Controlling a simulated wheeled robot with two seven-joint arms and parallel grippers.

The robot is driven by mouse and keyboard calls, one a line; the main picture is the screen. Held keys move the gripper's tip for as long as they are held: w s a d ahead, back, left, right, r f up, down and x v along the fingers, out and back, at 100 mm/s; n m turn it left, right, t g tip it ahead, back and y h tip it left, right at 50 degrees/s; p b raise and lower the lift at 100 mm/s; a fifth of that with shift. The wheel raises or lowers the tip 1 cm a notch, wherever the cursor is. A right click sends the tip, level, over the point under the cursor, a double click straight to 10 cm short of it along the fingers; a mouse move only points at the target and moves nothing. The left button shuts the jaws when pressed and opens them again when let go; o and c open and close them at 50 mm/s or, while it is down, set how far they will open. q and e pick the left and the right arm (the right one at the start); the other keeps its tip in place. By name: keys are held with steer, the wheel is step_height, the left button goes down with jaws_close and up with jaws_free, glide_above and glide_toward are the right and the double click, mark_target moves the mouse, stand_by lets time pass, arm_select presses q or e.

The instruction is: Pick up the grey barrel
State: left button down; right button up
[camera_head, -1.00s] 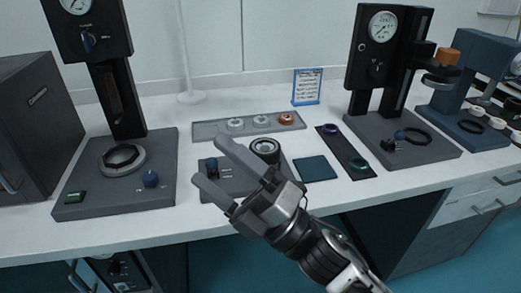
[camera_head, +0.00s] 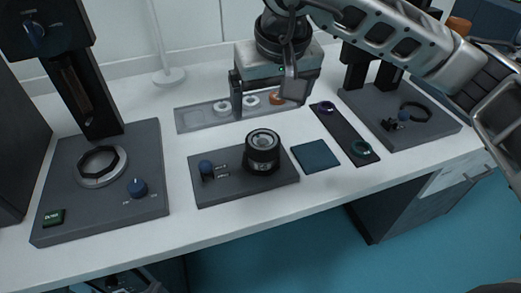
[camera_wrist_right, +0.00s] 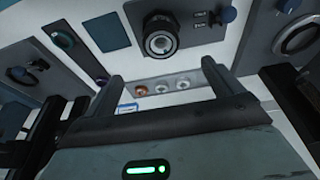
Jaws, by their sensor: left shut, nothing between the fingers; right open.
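The grey barrel (camera_head: 262,152), a dark upright cylinder with a pale ring and lens on top, stands on a small grey plate (camera_head: 222,189) in the middle of the table. In the right wrist view the barrel (camera_wrist_right: 160,36) is beyond the fingers, near the top. My right gripper (camera_head: 265,106) is open and empty. In the head view it appears behind the barrel, in front of the shallow tray, apart from the barrel. What looks like my left gripper (camera_head: 112,283) shows only partly at the bottom left edge, low and far from the barrel; it is shut and empty.
A blue knob (camera_head: 206,168) stands close left of the barrel on the same plate. A teal square pad (camera_head: 315,156) and a dark strip (camera_head: 344,135) with rings lie to the right. A shallow tray (camera_head: 190,119) with rings lies behind. Larger instruments flank both sides.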

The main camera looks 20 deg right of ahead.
mark_target(263, 139)
steer(key=p+x, duration=0.1)
steer(key=x, duration=0.8)
steer(key=shift+s+a+f, duration=0.1)
steer(key=shift+s, duration=0.05)
steer(key=shift+p+x, duration=0.7)
steer(key=shift+x, duration=2.1)
steer(key=shift+c, duration=0.3)
steer(key=c, duration=1.1)
